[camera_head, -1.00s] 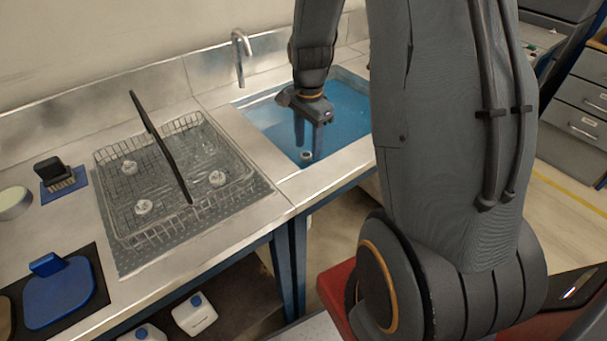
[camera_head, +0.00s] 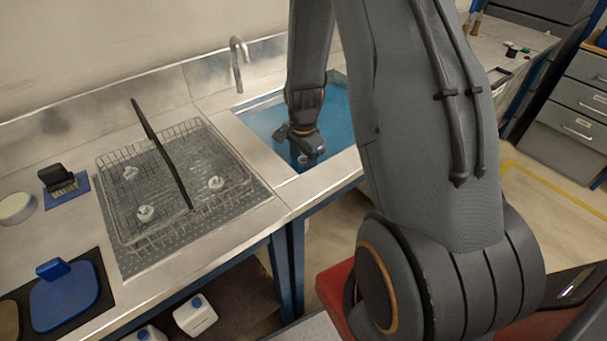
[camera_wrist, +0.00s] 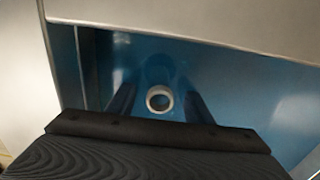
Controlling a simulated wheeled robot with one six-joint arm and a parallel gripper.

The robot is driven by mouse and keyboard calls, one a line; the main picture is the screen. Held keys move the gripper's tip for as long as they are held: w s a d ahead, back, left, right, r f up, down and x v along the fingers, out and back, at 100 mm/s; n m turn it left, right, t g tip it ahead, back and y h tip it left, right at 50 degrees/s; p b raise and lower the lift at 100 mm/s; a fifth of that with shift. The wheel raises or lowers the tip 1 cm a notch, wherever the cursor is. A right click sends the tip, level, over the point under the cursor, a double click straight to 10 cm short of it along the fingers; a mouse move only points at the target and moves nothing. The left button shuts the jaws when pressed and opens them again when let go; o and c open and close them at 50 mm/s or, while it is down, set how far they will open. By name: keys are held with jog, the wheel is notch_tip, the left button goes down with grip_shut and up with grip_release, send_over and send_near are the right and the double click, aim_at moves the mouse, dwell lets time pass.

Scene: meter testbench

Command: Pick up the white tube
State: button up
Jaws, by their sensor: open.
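The white tube (camera_wrist: 159,98) shows in the wrist view as an upright white ring seen from above, inside the blue sink basin (camera_wrist: 255,105). My gripper (camera_wrist: 160,105) is open, with one dark finger on each side of the ring. I cannot tell how deep the fingers reach beside it or whether they touch it. In the head view, my gripper (camera_head: 303,154) points down into the blue basin (camera_head: 262,118), and its fingers and the tube are mostly hidden there.
The steel sink rim (camera_head: 318,178) surrounds the basin, and a tap (camera_head: 238,62) stands behind it. To the left, a wire rack (camera_head: 128,205) with a dark divider (camera_head: 160,150) stands on the counter. A blue scoop-like item (camera_head: 64,295) lies at front left.

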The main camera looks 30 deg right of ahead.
grip_shut()
